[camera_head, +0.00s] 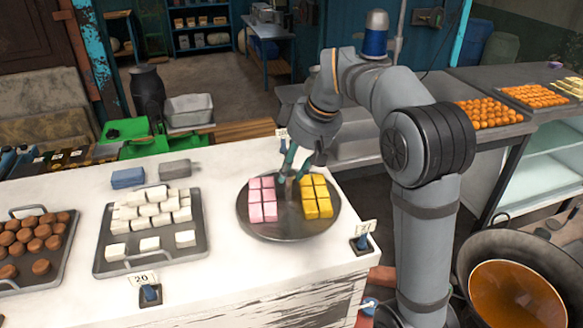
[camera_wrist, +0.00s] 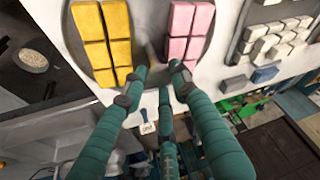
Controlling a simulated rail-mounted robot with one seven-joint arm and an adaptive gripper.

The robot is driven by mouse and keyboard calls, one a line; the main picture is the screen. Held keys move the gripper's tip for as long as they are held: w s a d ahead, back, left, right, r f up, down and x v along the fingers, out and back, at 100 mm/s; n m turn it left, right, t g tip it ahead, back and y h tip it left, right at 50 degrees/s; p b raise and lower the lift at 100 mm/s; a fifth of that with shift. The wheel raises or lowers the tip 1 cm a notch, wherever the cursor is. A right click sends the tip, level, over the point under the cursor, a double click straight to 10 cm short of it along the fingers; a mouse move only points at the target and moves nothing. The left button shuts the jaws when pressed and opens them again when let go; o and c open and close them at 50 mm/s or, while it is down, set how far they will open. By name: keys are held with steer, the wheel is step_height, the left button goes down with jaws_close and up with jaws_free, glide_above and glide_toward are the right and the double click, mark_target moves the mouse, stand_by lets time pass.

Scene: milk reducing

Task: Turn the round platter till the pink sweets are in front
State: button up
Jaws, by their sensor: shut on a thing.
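The round grey platter (camera_head: 280,232) lies on the white counter. Pink sweets (camera_head: 262,200) stand in a block on its left half and yellow sweets (camera_head: 316,197) on its right half. In the wrist view the platter (camera_wrist: 149,30) shows between the yellow sweets (camera_wrist: 104,40) on the left and the pink sweets (camera_wrist: 187,32) on the right. My gripper (camera_head: 293,176) reaches down at the platter's back, between the two blocks. Its green fingers (camera_wrist: 154,80) are closed in at the platter's far edge; the exact contact is hard to see.
A tray of white sweets (camera_head: 150,245) and a tray of brown sweets (camera_head: 22,280) lie left of the platter. A price tag (camera_head: 364,230) stands close to its right. Grey and blue blocks (camera_head: 128,178) lie behind the white sweets. A large pan (camera_head: 515,290) is at the right front.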

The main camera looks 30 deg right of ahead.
steer(key=shift+r, duration=0.1)
jaws_close()
steer(key=shift+w+a+n, duration=0.1)
steer(key=shift+n, duration=0.2)
